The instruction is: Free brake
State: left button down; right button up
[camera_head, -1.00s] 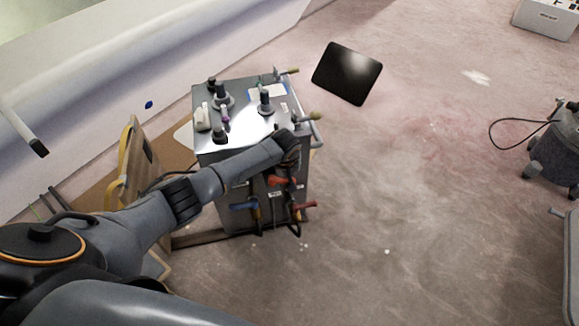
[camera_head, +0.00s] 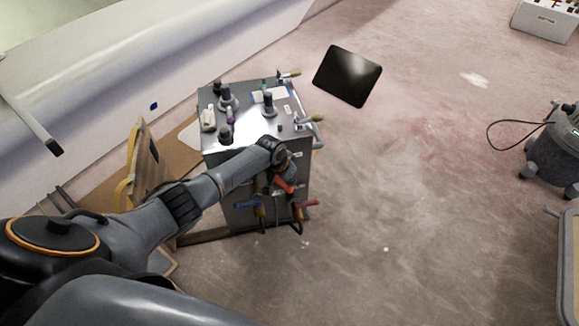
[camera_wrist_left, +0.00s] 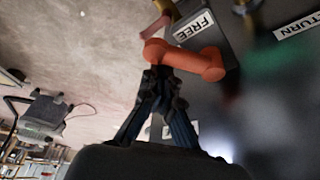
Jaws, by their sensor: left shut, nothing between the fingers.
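The metal control cabinet (camera_head: 262,163) stands by the boat hull, with levers on its top and front. An orange-red lever (camera_head: 284,186) is on its front face; in the left wrist view the lever (camera_wrist_left: 190,60) lies beside a white FREE label (camera_wrist_left: 194,26). My left gripper (camera_head: 280,160) is at the cabinet front, just above the lever. In the left wrist view my left gripper's fingertips (camera_wrist_left: 160,78) are together and empty, right at the lever's left end; I cannot tell whether they touch it. The brake marking is not readable. My right gripper is out of view.
Blue (camera_head: 246,205) and red (camera_head: 305,204) valve handles sit low on the cabinet front. A black panel (camera_head: 347,76) is right of the cabinet. A wooden frame (camera_head: 146,165) leans at its left.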

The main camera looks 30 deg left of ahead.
aim_at(282, 185)
pick_arm(q)
jog(key=shift+s+a+m+h, duration=0.1)
jog(key=shift+s+m+h, duration=0.3)
jog(key=shift+m, duration=0.5)
jog(key=m, duration=0.1)
jog(key=s+m, duration=0.1)
jog(key=m+g, duration=0.1)
jog(key=shift+s+a+m+h+b, duration=0.25)
jog(key=shift+s+m+h+b, duration=0.1)
jog(key=shift+s+m+h, duration=0.05)
jog(key=shift+s, duration=0.2)
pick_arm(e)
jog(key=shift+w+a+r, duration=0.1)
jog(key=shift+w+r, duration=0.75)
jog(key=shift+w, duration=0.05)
pick_arm(q)
jog(key=shift+s+a, duration=0.1)
jog(key=shift+a, duration=0.05)
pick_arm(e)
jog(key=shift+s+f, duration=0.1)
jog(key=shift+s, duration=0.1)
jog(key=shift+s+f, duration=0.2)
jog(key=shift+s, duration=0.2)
